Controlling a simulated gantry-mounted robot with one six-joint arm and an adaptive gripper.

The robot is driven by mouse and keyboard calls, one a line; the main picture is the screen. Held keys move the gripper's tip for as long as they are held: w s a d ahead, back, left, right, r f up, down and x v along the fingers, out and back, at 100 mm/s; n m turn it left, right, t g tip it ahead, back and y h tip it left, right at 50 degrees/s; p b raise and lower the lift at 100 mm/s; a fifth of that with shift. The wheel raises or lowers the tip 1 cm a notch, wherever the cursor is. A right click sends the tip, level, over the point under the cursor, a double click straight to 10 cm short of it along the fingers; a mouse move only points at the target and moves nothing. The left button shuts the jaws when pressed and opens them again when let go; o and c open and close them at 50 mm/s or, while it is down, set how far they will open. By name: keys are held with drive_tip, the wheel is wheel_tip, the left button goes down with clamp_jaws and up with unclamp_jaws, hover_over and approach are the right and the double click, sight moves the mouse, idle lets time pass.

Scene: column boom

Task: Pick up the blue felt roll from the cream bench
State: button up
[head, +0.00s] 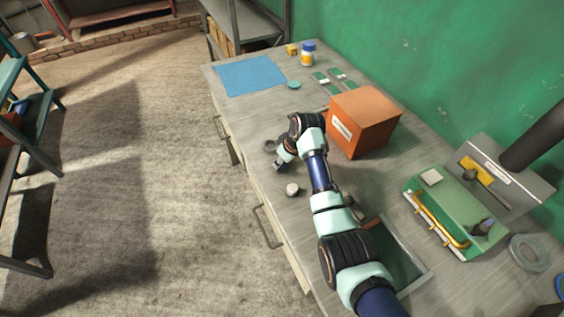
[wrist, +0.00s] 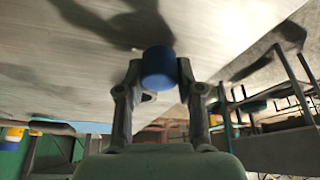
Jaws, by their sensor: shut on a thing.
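The blue felt roll (wrist: 158,66) is a short, dark blue cylinder between my two fingers in the wrist view. My gripper (wrist: 159,78) is shut on it, with a finger pressed to each side. In the head view my gripper (head: 281,163) is low over the front edge of the pale bench (head: 250,122), and I cannot make out the roll there. The bench surface also shows in the wrist view (wrist: 50,55), with dark shadows near the roll. I cannot tell whether the roll touches the bench.
An orange box (head: 362,122) stands right of my arm. A blue mat (head: 250,75), a blue-and-yellow jar (head: 308,54) and small green cards lie toward the far end. A white cylinder (head: 292,189) is near my gripper. A green machine (head: 455,215) stands at right.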

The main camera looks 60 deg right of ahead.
wheel_tip(320, 180, up, 19)
drive_tip(key=p, duration=0.4)
